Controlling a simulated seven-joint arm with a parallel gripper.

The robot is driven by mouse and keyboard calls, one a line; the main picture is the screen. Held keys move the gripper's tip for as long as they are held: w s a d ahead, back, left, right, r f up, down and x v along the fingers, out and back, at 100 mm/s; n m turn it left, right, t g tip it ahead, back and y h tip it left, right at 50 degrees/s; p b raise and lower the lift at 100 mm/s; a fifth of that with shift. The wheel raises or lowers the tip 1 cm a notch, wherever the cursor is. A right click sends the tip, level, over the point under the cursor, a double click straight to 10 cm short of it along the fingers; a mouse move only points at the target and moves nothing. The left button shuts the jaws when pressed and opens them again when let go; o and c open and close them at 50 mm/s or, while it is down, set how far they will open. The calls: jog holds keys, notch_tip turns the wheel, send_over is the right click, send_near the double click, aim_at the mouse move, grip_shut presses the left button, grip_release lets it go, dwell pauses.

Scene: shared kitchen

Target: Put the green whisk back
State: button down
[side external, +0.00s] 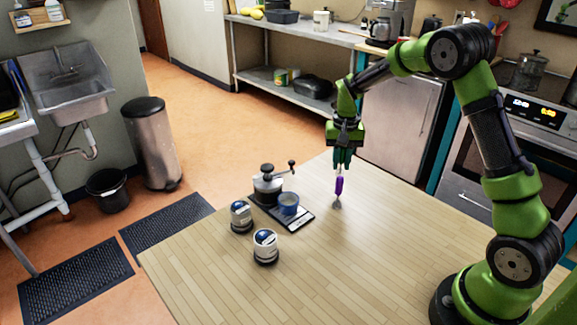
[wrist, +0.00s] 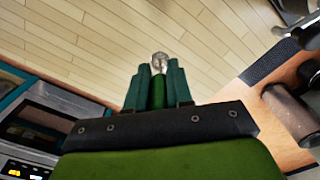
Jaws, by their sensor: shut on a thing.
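My gripper (side external: 342,162) points straight down above the table, its teal fingers shut. In the wrist view my gripper (wrist: 158,80) has a green handle, the green whisk (wrist: 157,94), between its fingers, with a silvery end (wrist: 159,61) beyond the fingertips. In the side view a purple piece (side external: 339,186) shows just below the fingertips, with a small pale tip under it. I cannot tell whether the purple piece is part of the held whisk or a separate thing, nor whether the tip touches the table.
Left of my gripper, a hand-crank grinder (side external: 268,184) and a blue cup (side external: 289,204) stand at a dark scale (side external: 299,221). Two small canisters, one left (side external: 241,216) and one in front (side external: 265,245), stand nearby. The wooden table (side external: 370,265) is clear at the right and front.

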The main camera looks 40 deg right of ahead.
aim_at(341, 164)
jog(key=shift+f, duration=1.75)
jog(key=shift+f, duration=0.1)
jog(key=c, duration=1)
grip_release()
